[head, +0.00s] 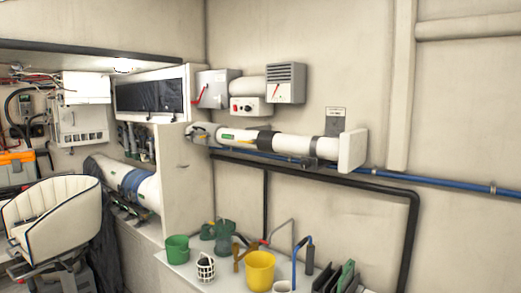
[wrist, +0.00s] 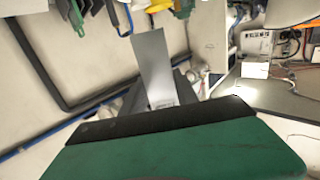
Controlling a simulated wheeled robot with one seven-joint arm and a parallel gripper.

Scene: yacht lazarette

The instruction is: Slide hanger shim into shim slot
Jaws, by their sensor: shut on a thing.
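My gripper (wrist: 163,98) shows only in the wrist view, its grey fingers beyond a green casing with a black edge. It is shut on a thin flat silver-grey plate, the hanger shim (wrist: 153,62), which sticks out well past the fingers and hangs clear in the air. In the head view, a white exhaust pipe (head: 286,143) runs along the wall. A grey hanger bracket (head: 311,160) sits at its right part, near a white square end plate (head: 352,150). I cannot make out the shim slot in either view.
Below the pipe run a blue hose (head: 395,177) and a black pipe (head: 345,178). A white bench holds a yellow bucket (head: 260,272), green pots (head: 177,248), a white basket (head: 206,268) and upright dark plates (head: 345,275). A white seat (head: 52,215) stands at left.

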